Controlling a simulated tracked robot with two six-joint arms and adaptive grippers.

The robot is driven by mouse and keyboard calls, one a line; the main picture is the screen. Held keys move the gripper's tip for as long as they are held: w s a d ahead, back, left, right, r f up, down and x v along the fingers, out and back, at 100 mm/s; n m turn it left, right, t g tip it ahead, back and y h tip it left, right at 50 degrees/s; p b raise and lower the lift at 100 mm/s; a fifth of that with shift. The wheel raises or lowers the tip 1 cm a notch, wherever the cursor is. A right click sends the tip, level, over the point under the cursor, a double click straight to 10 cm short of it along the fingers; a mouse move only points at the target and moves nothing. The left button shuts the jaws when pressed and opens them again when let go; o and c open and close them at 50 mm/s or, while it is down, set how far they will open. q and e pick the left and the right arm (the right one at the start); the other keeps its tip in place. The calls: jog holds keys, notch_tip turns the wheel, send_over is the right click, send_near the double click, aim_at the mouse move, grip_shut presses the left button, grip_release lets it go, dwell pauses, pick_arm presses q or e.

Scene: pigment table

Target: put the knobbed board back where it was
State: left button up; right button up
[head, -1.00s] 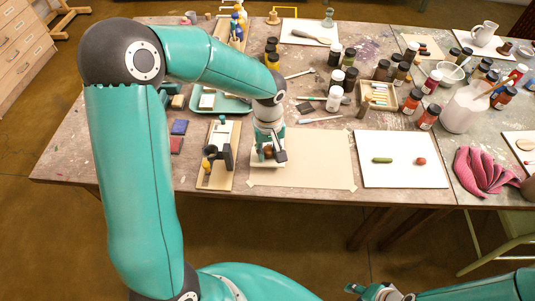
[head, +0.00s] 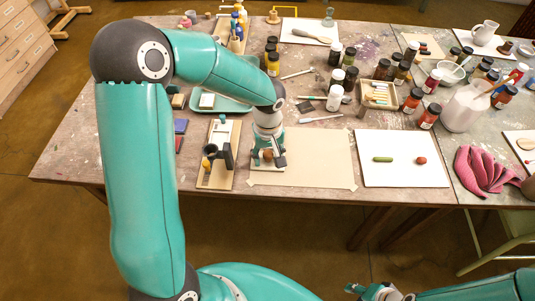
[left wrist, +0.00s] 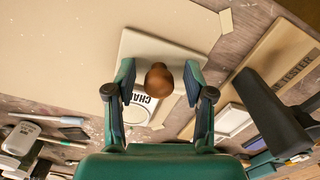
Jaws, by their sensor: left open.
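The knobbed board is a small pale square plate with a round brown knob; it shows in the left wrist view (left wrist: 150,45) and, partly hidden, in the head view (head: 257,163). It lies at the left edge of a large tan sheet (head: 315,160). A white label with black letters, partly hidden, shows beside the knob. My left gripper (left wrist: 158,78) is open, with one finger on each side of the knob; I cannot tell whether they touch it. It also shows in the head view (head: 268,158). My right gripper (head: 360,290) is at the bottom edge, its jaws unclear.
A wooden board (head: 210,181) with a dark upright piece stands close on the left. A white sheet (head: 405,176) with a green and a red piece lies right. Several jars stand behind. The tan sheet's middle is clear.

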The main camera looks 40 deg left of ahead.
aim_at(268, 155)
pick_arm(q)
jog(key=shift+r, duration=0.2)
notch_tip(268, 155, up, 12)
dwell(0.4)
jog(key=shift+f, duration=0.1)
